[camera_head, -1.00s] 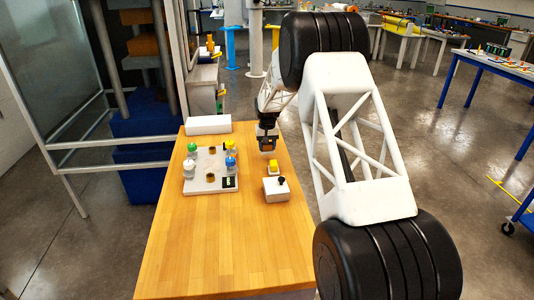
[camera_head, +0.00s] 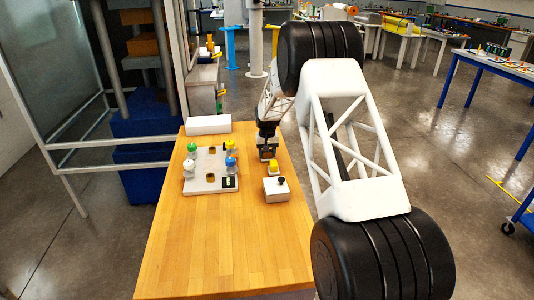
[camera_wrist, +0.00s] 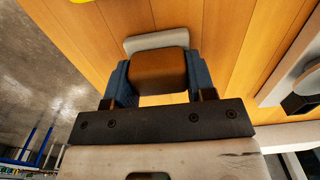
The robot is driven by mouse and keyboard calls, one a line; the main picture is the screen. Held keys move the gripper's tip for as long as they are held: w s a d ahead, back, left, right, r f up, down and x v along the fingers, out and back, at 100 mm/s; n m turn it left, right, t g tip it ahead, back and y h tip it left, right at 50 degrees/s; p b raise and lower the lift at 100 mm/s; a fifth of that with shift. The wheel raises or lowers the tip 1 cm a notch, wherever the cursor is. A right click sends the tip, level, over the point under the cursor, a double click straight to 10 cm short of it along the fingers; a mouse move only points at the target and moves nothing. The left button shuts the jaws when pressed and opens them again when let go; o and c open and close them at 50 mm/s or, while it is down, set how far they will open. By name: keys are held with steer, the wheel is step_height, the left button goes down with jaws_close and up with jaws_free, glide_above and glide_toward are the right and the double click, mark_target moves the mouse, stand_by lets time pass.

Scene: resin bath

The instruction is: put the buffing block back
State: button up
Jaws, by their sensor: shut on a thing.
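The buffing block, a brown block (camera_wrist: 157,68), is held between the two blue-grey fingers of my gripper (camera_wrist: 158,82) in the wrist view. A pale piece with rounded corners (camera_wrist: 155,42) shows just beyond it. I cannot tell whether the block touches this piece. In the head view my gripper (camera_head: 267,154) is low over the back right of the wooden table (camera_head: 215,245), just behind a yellow thing on a small white base (camera_head: 273,168). The block is hard to make out there.
A pale tray (camera_head: 207,184) with several colour-capped jars stands to the left of my gripper. A white box with a black knob (camera_head: 276,194) stands in front, and a white block (camera_head: 208,125) at the back left. The table's front is clear.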

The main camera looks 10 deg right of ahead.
steer(key=o, duration=1)
steer(key=shift+r, duration=0.1)
step_height(320, 180, up, 12)
steer(key=shift+r, duration=0.1)
steer(key=shift+s, duration=0.1)
stand_by(0.7)
